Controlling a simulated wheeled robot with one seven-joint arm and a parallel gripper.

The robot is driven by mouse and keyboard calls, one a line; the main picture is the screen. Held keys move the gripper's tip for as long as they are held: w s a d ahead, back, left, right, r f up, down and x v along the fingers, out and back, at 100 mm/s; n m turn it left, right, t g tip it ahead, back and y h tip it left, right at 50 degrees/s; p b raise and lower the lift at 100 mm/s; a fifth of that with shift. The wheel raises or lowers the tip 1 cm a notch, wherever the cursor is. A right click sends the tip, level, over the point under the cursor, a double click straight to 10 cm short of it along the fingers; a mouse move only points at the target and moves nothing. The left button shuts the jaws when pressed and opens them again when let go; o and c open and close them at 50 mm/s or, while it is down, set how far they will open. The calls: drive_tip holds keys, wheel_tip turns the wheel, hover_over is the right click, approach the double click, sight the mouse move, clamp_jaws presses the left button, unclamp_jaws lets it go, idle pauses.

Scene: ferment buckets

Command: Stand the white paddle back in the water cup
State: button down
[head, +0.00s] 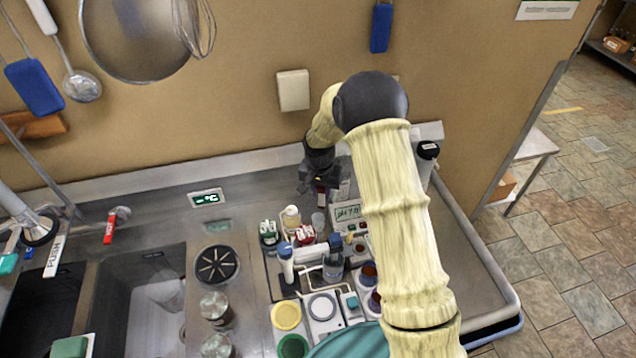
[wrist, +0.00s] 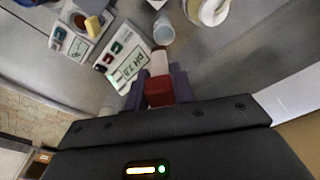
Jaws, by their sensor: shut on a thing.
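My gripper (head: 320,178) is shut on the white paddle, whose red grip (wrist: 158,90) sits between the fingers in the wrist view. Its white end (wrist: 158,62) sticks out beyond the red part. In the head view the gripper hangs over the back of the counter, with the red and white piece pointing down. A small translucent cup, seemingly the water cup (wrist: 163,30), stands just beyond the paddle's white end in the wrist view. It also shows in the head view (head: 318,222), below the gripper. The paddle looks apart from the cup; what is inside the cup is unclear.
A pH meter (head: 347,212) stands close beside the cup. A yellowish container (head: 291,217), several small bottles and a clear beaker (head: 333,268) crowd the counter nearby. A sink (head: 150,300) is at left. The wall is close behind my gripper.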

drive_tip(key=shift+w+a+r, duration=0.1)
drive_tip(key=shift+w+a, duration=0.3)
drive_tip(key=shift+a, duration=0.15)
drive_tip(key=shift+f+b, duration=3.55)
drive_tip(key=shift+f, duration=1.75)
drive_tip(key=c, duration=0.6)
unclamp_jaws()
drive_tip(key=shift+r, duration=0.15)
